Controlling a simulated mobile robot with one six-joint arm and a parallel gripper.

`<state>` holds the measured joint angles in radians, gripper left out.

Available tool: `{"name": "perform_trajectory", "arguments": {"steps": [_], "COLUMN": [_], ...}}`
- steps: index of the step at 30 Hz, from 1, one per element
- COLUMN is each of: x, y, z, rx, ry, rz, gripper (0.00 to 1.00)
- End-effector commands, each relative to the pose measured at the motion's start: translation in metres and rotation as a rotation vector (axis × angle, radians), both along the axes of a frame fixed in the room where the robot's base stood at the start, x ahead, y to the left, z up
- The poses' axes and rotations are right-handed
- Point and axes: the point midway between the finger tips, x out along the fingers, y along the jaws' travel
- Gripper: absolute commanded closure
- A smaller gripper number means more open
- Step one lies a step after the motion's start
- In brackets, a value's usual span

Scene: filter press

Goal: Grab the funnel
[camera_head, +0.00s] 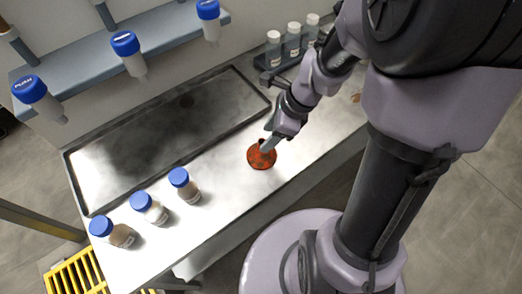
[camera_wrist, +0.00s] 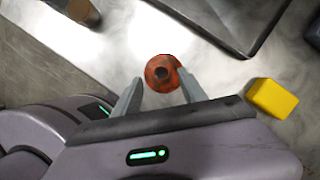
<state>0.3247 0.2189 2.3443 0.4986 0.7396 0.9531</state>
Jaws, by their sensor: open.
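The funnel (camera_head: 261,158) is a red-orange, dark-speckled round piece on the pale bench top, near its front edge. In the wrist view my gripper (camera_wrist: 160,77) is open, with one finger on each side of the funnel. I cannot tell whether either finger touches it.
A shallow dark-rimmed tray (camera_head: 268,98) lies behind the funnel. White-capped vials (camera_head: 292,43) sit in a rack at the back. A yellow block (camera_wrist: 273,98) shows right of my gripper in the wrist view.

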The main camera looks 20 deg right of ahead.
Motion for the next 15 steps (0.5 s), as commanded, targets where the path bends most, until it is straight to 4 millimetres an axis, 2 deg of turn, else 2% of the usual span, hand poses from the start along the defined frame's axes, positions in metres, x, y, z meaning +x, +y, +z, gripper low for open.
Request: {"name": "perform_trajectory", "arguments": {"steps": [6, 12, 13, 15], "x": [0.009, 0.010, 0.010, 0.010], "y": [0.014, 0.015, 0.015, 0.015], "z": [-0.043, -0.041, -0.041, -0.041], "rx": [0.000, -0.001, -0.001, -0.001], "ry": [0.001, -0.002, -0.002, -0.002], "rz": [0.003, 0.001, 0.001, 0.001], "gripper": [0.50, 0.50, 0.52, 0.66]}}
